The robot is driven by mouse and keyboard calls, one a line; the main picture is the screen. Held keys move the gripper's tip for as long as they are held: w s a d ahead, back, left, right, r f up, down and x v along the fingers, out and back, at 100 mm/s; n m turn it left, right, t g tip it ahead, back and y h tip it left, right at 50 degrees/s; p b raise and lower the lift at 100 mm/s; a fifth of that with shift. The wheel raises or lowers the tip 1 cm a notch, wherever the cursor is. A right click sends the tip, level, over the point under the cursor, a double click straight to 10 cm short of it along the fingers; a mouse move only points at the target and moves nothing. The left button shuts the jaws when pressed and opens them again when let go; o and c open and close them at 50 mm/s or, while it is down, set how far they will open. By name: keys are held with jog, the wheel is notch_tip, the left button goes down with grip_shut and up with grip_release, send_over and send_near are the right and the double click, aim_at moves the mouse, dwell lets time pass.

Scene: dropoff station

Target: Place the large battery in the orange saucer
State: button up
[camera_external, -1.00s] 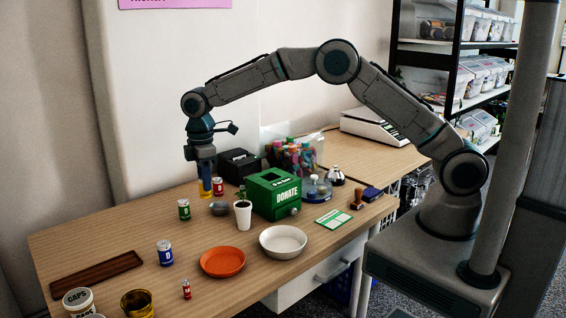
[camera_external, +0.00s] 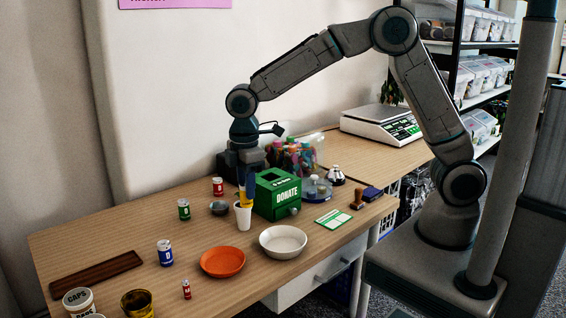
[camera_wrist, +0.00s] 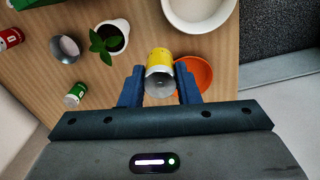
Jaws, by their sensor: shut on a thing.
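My gripper (camera_external: 244,186) is shut on a yellow battery (camera_wrist: 160,62), with one blue finger on each side of it in the wrist view. In the external view the yellow battery (camera_external: 241,194) shows just above or behind the white plant cup (camera_external: 243,217); its exact height is hard to tell. The orange saucer (camera_external: 222,262) lies empty near the front of the table. In the wrist view the saucer (camera_wrist: 203,74) is partly hidden behind the battery and a finger.
A white bowl (camera_external: 283,242) stands right of the saucer. A blue battery (camera_external: 165,253), a green one (camera_external: 184,210), a red one (camera_external: 218,187) and a small red one (camera_external: 186,289) stand around. The green donate box (camera_external: 277,195) is close beside my gripper.

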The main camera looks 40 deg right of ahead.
jog(key=shift+s+a+f+p, duration=0.2)
jog(key=shift+s+a+f, duration=0.35)
jog(key=shift+a+f, duration=1.2)
jog(key=shift+s+a+f+p, duration=0.15)
jog(key=shift+s+a+f, duration=0.4)
jog(key=shift+a+f, duration=1.25)
jog(key=shift+s+a+f+p, duration=0.2)
jog(key=shift+s+a+f, duration=0.35)
jog(key=shift+a+f, duration=1.2)
jog(key=shift+f, duration=0.1)
jog(key=shift+f, duration=0.15)
jog(key=o, duration=1.1)
jog(key=shift+c, duration=0.2)
